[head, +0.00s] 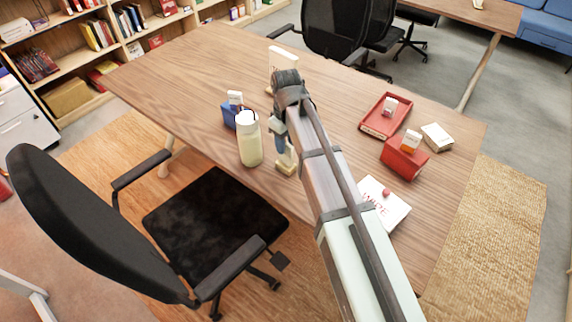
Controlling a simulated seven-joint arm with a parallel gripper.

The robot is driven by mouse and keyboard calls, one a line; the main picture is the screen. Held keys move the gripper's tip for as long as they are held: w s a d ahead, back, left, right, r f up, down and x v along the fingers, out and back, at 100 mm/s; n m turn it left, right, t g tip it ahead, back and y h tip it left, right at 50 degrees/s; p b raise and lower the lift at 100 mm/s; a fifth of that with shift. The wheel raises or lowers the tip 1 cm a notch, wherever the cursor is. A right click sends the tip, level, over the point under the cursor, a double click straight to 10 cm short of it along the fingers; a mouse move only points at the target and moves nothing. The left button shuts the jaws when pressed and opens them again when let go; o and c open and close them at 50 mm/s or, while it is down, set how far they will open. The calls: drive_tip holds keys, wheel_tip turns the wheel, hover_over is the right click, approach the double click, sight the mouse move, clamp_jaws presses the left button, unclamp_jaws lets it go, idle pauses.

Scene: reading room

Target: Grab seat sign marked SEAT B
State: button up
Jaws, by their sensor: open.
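No lettering reading SEAT B can be made out in this head view. A cream upright panel (283,57) stands near the table's far left edge, partly hidden behind my arm; it may be a sign, but its face is too small to read. My gripper (282,146) points down over the table's near left part, partly hidden by my own wrist, and is open. A small cream object with a pale base (286,168) is right below it, to the right of a bottle; I cannot tell whether they touch.
The pale bottle (249,140) and a blue box with a small white carton (235,98) stand left of my gripper. A red tray (370,125), red box (403,160), cream block (437,138) and white printed card (388,212) are right. A black chair (200,215) is at the near edge.

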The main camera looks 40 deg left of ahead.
sight(286, 163)
drive_tip(key=shift+f, duration=2.1)
clamp_jaws()
